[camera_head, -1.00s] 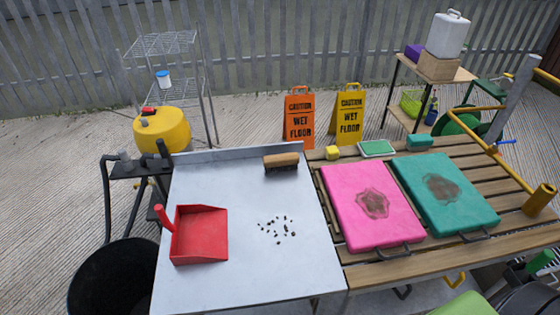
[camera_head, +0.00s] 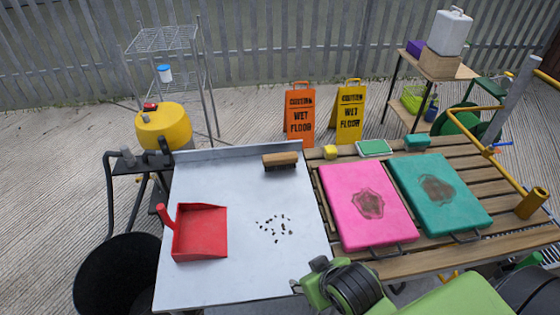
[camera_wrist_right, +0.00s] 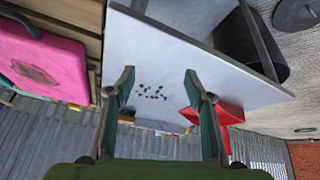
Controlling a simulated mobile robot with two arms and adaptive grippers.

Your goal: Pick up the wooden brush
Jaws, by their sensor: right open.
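The wooden brush (camera_head: 280,160) has a brown wooden back and dark bristles. It lies at the far right part of the grey metal table (camera_head: 245,225), close to the raised back edge. My right gripper (camera_wrist_right: 158,82) is open and empty in the wrist view; a small brown piece of the brush (camera_wrist_right: 127,115) shows beside its left finger. In the head view my right arm comes in at the bottom right, in front of the table and well apart from the brush; its fingers are barely visible there. My left gripper is not in view.
A red dustpan (camera_head: 200,232) and scattered dark bits (camera_head: 273,228) lie on the metal table. A slatted wooden bench (camera_head: 460,160) at right holds a pink mat (camera_head: 350,185) and a teal mat (camera_head: 420,175), both stained. A black bin (camera_head: 115,270) stands at lower left.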

